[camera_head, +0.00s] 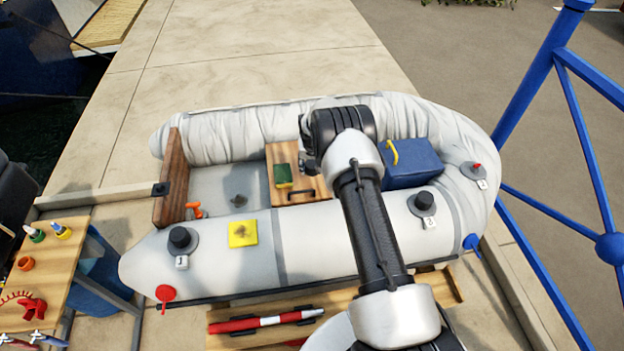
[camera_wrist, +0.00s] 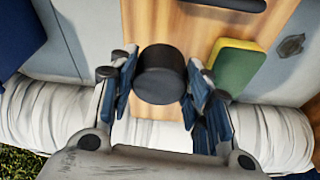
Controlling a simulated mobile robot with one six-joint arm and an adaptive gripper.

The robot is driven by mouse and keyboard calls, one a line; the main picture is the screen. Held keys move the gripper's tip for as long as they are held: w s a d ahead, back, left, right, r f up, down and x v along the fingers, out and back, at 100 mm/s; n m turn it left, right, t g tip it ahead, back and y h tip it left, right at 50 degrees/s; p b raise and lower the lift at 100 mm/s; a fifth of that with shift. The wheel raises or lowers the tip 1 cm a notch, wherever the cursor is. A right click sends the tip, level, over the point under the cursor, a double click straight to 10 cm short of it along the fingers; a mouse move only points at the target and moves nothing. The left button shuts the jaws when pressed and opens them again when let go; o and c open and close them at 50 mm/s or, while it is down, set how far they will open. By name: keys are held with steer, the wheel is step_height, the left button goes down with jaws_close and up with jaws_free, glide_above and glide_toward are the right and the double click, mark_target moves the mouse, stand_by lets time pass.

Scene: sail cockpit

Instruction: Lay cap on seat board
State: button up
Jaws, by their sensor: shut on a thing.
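My gripper (camera_wrist: 160,82) is shut on a black round cap (camera_wrist: 160,72) in the wrist view. The cap sits upright between the fingers, over the wooden seat board (camera_wrist: 228,22); I cannot tell whether it touches the board. In the head view the seat board (camera_head: 273,157) lies across the inside of the grey inflatable boat (camera_head: 345,242). My gripper (camera_head: 311,165) is at the board's right part there, mostly hidden by my arm, and the cap cannot be made out.
A green and yellow sponge (camera_head: 284,176) lies on the board, left of my gripper; a dark handle (camera_head: 302,194) is at its near edge. A blue bag (camera_head: 412,165) is to the right. Black-topped valves (camera_head: 180,238) and a yellow patch (camera_head: 243,234) are on the near tube.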

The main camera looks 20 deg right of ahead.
mark_target(312, 180)
steer(key=shift+f+b, duration=0.8)
steer(key=shift+f, duration=1.95)
steer(key=shift+f, duration=0.1)
steer(key=o, duration=1.1)
